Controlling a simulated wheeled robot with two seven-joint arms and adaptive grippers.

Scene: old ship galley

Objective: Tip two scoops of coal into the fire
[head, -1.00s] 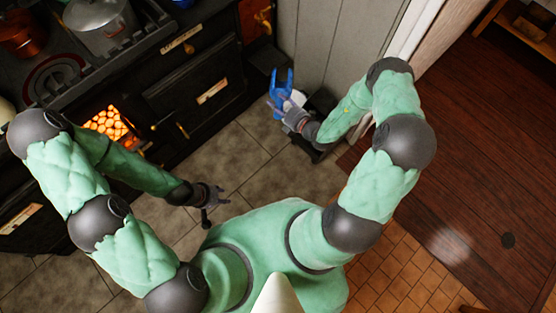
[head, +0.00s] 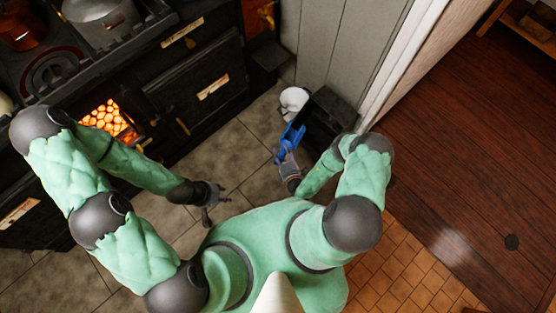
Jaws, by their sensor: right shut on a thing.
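The fire (head: 108,118) glows orange in the open firebox of the black stove, at left. My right gripper (head: 286,155) is shut on a blue scoop (head: 292,134), held at the near left edge of a dark box (head: 333,110) by the wall. I cannot tell whether the scoop touches the box or holds coal. The box's inside is too dark to make out coal. My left gripper (head: 217,200) is empty and open over the floor, between the stove and my body.
The black stove (head: 190,85) carries a steel pot (head: 103,22) and a copper pot (head: 20,30) on top. A white round vessel (head: 293,99) stands on the floor left of the dark box. Grey floor tiles (head: 235,150) are clear between stove and box.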

